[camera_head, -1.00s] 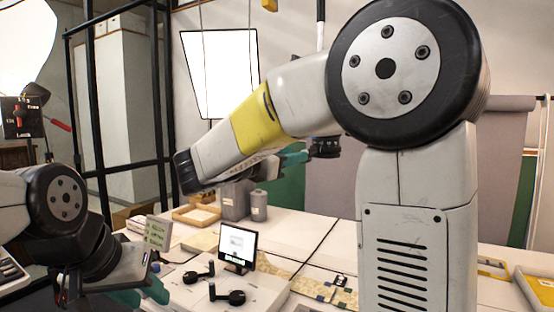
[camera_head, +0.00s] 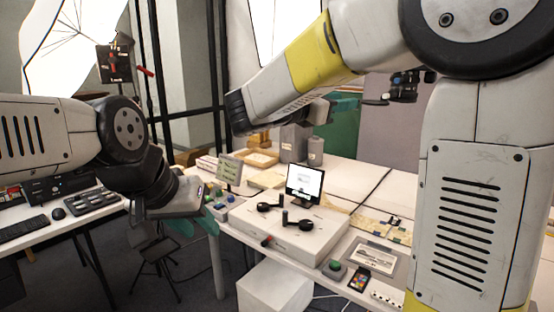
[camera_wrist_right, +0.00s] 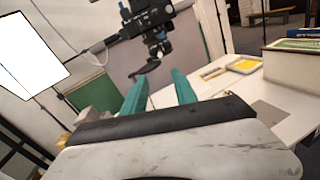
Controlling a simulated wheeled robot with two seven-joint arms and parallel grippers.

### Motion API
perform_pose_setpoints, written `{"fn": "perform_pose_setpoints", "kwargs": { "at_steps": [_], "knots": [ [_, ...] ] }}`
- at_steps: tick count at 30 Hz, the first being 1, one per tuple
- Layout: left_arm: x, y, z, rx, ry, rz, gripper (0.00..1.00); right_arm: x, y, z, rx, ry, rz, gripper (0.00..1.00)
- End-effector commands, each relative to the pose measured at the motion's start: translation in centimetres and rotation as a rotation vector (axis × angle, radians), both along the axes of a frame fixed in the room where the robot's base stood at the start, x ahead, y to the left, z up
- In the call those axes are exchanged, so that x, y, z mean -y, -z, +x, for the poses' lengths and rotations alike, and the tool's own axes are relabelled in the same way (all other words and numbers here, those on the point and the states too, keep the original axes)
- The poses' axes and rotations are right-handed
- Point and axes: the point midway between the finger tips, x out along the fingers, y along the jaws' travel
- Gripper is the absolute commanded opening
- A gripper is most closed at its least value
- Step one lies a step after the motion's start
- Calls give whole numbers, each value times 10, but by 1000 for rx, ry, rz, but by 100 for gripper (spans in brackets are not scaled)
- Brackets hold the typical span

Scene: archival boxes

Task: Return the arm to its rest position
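My right arm crosses the right side of the head view, with its pale forearm and yellow band bent high over the table. In the right wrist view, my right gripper (camera_wrist_right: 159,88) has two teal fingers apart with nothing between them. Its fingers cannot be made out in the head view. My left arm comes in from the left. My left gripper (camera_head: 194,224) hangs at the left end of the white table (camera_head: 357,178), its teal fingers pointing down and apart, with nothing seen between them.
A flat device with black knobs (camera_head: 288,232) and a small screen (camera_head: 304,181) stand on the table. Grey containers (camera_head: 294,143) stand behind. A side desk holds a keyboard (camera_head: 22,227). A dark camera (camera_wrist_right: 150,18) hangs beyond my right fingers.

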Motion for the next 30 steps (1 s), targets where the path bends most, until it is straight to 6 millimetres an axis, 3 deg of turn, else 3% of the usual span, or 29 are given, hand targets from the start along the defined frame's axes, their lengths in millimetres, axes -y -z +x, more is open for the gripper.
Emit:
{"fn": "perform_pose_setpoints", "kwargs": {
  "at_steps": [11, 17, 20, 25, 30],
  "knots": [
    [0, 0, 0, 0, 0, 0, 36, 37, 41, -11, -39, 54, 202, 34],
    [0, 0, 0, 0, 0, 0, 36, 67, 82, -31, -60, 124, 425, 34],
    [0, 0, 0, 0, 0, 0, 36, 82, 111, -50, -59, 184, 599, 34],
    [0, 0, 0, 0, 0, 0, 36, 94, 165, -101, -3, 354, 1009, 34],
    [0, 0, 0, 0, 0, 0, 36, 67, 203, -167, 197, 635, 1559, 34]
  ]
}}
